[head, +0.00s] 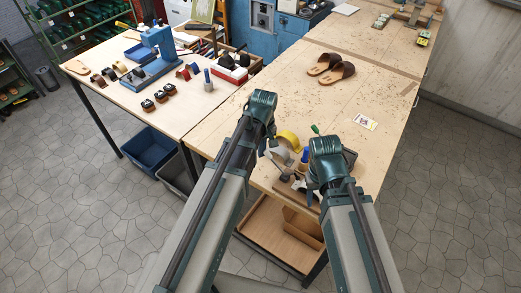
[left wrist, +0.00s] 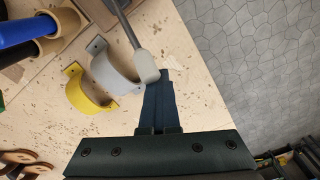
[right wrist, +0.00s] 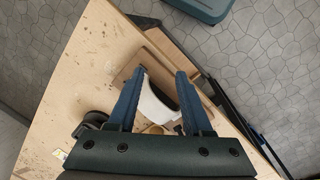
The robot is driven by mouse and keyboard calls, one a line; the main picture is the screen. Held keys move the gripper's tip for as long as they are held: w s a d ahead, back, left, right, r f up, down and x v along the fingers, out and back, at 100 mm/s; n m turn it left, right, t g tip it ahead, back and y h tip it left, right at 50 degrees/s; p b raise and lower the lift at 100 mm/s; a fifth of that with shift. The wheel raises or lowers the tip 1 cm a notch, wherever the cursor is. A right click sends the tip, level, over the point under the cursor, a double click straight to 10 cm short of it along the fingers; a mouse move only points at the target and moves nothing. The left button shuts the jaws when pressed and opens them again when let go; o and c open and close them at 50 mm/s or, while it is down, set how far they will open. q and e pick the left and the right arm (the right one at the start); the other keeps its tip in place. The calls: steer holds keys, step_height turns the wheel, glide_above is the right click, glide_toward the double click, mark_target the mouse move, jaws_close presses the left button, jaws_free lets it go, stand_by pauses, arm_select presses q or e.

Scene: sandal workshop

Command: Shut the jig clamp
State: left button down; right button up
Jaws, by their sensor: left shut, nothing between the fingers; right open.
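The jig is a wooden board near the bench's front edge, partly hidden by my right gripper in the head view; its board (right wrist: 130,68) shows in the right wrist view with a white curved piece (right wrist: 155,104) on it. In the left wrist view a dark bar with a rounded grey end (left wrist: 147,66), perhaps the clamp lever, reaches down to my left gripper (left wrist: 165,75). That gripper is shut and empty, its tips beside or touching the grey end; I cannot tell which. My right gripper (right wrist: 165,75) is open, its fingers either side of the white piece in the picture.
A grey curved bracket (left wrist: 112,72) and a yellow one (left wrist: 84,92) stand beside the bar. Blue-handled tools (left wrist: 28,30) stand in round holders nearby. Brown sandals (head: 331,68) and a small card (head: 366,123) lie farther back. The bench middle is clear.

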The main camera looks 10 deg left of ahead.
mark_target(270, 157)
arm_select(q)
steer(key=s+d, duration=0.2)
steer(key=d, duration=0.1)
steer(key=shift+d+h, duration=0.2)
steer(key=shift+h, duration=0.1)
steer(key=shift+w+d+r+p, duration=0.1)
steer(key=shift+d+r+p, duration=0.1)
steer(key=shift+r+p, duration=0.45)
step_height(270, 157, up, 3)
steer(key=shift+w+a+f+p, duration=0.1)
steer(key=shift+a+f+p, duration=0.1)
steer(key=shift+p, duration=1.05)
steer(key=shift+w+a+r+p, duration=0.15)
steer(key=shift+a+r+p, duration=0.05)
steer(key=shift+r+p, duration=0.6)
steer(key=r+p, duration=0.2)
steer(key=shift+w+a+r+p, duration=0.1)
steer(key=shift+a+r+p, duration=0.1)
steer(key=shift+r+p, duration=0.15)
steer(key=shift+f, duration=0.1)
arm_select(e)
step_height(270, 157, up, 8)
steer(key=shift+s+d, duration=0.15)
steer(key=shift+d, duration=0.3)
steer(key=shift+f, duration=0.1)
